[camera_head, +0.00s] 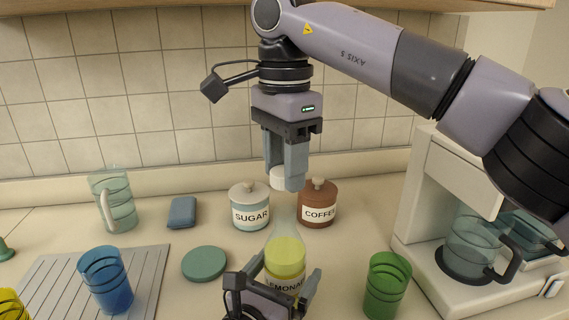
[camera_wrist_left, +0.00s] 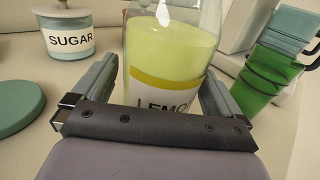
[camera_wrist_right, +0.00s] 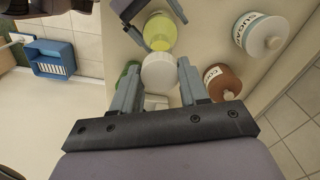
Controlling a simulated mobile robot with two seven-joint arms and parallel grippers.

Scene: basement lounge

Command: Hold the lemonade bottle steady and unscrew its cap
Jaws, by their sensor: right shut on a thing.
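The lemonade bottle (camera_head: 285,254) stands upright on the counter, clear with yellow-green liquid and a partly hidden label. It also shows in the left wrist view (camera_wrist_left: 170,55). My left gripper (camera_head: 285,280) is low at the bottle, with its fingers spread on either side; firm contact is not clear. My right gripper (camera_head: 285,178) points down above the bottle and is shut on the white cap (camera_head: 279,180), which also shows in the right wrist view (camera_wrist_right: 160,72). The cap is at the top of the bottle's neck; I cannot tell whether they still touch.
Behind the bottle stand the sugar jar (camera_head: 249,210) and the coffee jar (camera_head: 319,206). A green cup (camera_head: 386,285) and a coffee machine (camera_head: 440,235) are at the right. A green disc (camera_head: 205,263), blue cup (camera_head: 105,280) and pitcher (camera_head: 115,205) are at the left.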

